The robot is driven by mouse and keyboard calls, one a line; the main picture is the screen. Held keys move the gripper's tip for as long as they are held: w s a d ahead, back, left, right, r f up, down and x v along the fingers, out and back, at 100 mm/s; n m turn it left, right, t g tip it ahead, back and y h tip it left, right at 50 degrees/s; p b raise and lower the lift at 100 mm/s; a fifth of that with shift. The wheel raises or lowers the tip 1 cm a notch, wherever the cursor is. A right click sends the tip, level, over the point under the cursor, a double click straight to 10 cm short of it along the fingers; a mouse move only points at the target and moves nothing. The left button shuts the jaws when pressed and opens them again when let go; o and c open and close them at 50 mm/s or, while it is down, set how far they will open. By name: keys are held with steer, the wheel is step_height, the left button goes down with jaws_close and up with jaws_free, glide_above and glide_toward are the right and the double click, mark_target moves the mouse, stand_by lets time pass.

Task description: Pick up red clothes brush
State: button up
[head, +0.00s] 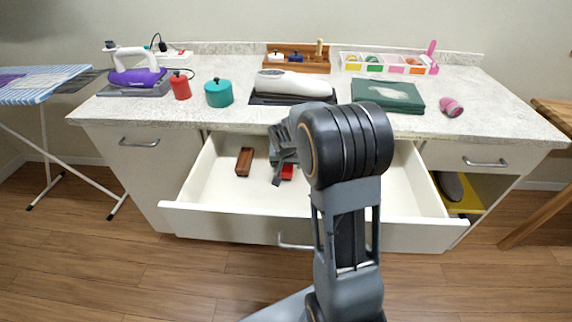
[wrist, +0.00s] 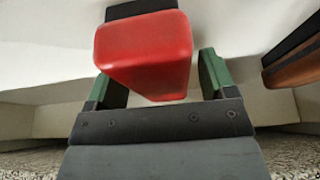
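The red clothes brush (head: 287,172) lies in the open drawer, partly hidden by my gripper (head: 281,166) in the head view. In the wrist view the brush's red body (wrist: 145,55) fills the upper middle, with a dark part at its far end. My gripper (wrist: 160,85) has its two green fingers apart, one on each side of the brush's near end. The red body covers part of the left finger. A gap shows between the brush and the right finger, so the gripper is open and not clamped.
The open drawer (head: 190,203) has pale walls around my gripper. A brown brush (head: 244,161) lies left of the red one in the head view; it shows at the right in the wrist view (wrist: 295,62). The countertop (head: 235,118) overhangs the drawer's back.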

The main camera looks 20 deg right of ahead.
steer(key=c, duration=0.9)
steer(key=shift+r, duration=0.15)
